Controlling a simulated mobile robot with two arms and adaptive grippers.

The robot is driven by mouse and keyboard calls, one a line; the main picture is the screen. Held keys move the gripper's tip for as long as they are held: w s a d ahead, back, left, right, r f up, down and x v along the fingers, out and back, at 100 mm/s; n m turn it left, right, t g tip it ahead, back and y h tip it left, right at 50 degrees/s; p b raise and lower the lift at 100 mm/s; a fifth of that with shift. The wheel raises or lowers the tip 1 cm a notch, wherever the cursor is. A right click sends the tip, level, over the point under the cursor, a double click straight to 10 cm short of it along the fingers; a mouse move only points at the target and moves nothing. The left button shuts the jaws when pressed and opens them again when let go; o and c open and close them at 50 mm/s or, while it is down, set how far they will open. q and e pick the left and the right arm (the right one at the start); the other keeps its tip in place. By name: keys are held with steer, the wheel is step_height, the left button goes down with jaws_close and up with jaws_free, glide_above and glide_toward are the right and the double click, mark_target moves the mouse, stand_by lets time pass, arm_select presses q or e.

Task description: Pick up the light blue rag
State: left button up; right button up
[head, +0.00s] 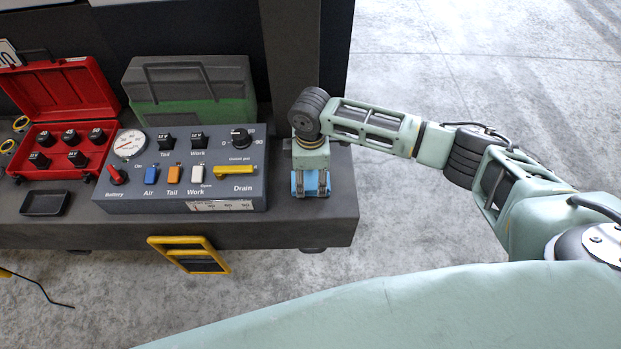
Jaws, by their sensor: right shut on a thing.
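The light blue rag (313,187) lies at the right end of the dark bench, right of the grey control panel. Only parts of it show around my gripper. My right gripper (311,192) points down over the rag and is shut on it. The rag still appears to be at the bench top; I cannot tell if it is lifted. My left gripper is not in view.
The control panel (190,204) with switches and a gauge stands close left of the rag. A green and grey case (190,88), an open red case (58,92) and a small black tray (45,203) are further left.

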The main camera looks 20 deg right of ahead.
mark_target(310, 180)
steer(key=shift+r, duration=0.6)
step_height(310, 180, up, 3)
steer(key=shift+w, duration=0.1)
steer(key=s+d+r, duration=0.2)
steer(key=s+r, duration=0.4)
steer(key=s, duration=0.5)
steer(key=shift+s+r+p, duration=0.35)
steer(key=shift+r+p, duration=0.05)
